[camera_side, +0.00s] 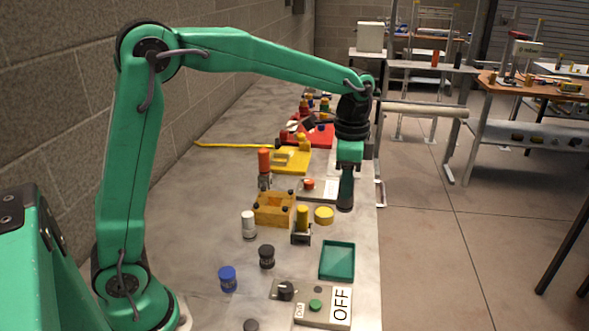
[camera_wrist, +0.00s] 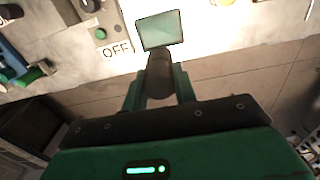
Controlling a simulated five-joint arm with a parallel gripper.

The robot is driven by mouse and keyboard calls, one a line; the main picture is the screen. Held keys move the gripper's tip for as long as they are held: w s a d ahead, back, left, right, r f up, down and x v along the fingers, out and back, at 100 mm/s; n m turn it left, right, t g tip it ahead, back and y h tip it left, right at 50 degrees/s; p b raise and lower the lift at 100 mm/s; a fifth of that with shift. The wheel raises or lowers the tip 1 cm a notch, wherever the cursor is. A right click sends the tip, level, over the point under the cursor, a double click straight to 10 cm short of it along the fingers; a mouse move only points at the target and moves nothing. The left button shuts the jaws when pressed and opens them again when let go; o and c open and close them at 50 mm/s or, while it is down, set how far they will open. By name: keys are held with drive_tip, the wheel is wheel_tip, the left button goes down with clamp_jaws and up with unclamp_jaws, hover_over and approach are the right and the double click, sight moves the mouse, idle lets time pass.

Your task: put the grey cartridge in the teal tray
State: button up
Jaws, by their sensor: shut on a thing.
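The grey cartridge (camera_side: 345,193) hangs roughly upright below my gripper (camera_side: 348,168), near the right edge of the bench. My gripper is shut on it; in the wrist view the cartridge (camera_wrist: 160,73) sits between the two green fingers (camera_wrist: 159,86). The teal tray (camera_side: 337,262) lies on the bench, nearer the side camera than the cartridge. It looks empty. In the wrist view the tray (camera_wrist: 160,29) is just beyond the cartridge's end. The cartridge is apart from the tray in the side view. Its exact height above the bench is hard to tell.
A control box marked OFF (camera_side: 315,304) is in front of the tray. A yellow-topped part (camera_side: 302,226), a yellow disc (camera_side: 324,215) and a black knob-like part (camera_side: 266,256) stand nearby. A wooden block (camera_side: 273,209) and a red-topped part (camera_side: 264,165) are further back.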

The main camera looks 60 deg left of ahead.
wheel_tip(320, 180, down, 9)
idle(0.3)
drive_tip(key=shift+a+f, duration=0.1)
drive_tip(key=shift+f, duration=0.15)
drive_tip(key=shift+f, duration=3.2)
drive_tip(key=shift+f, duration=0.55)
drive_tip(key=o, duration=1.1)
drive_tip(key=shift+r, duration=3.9)
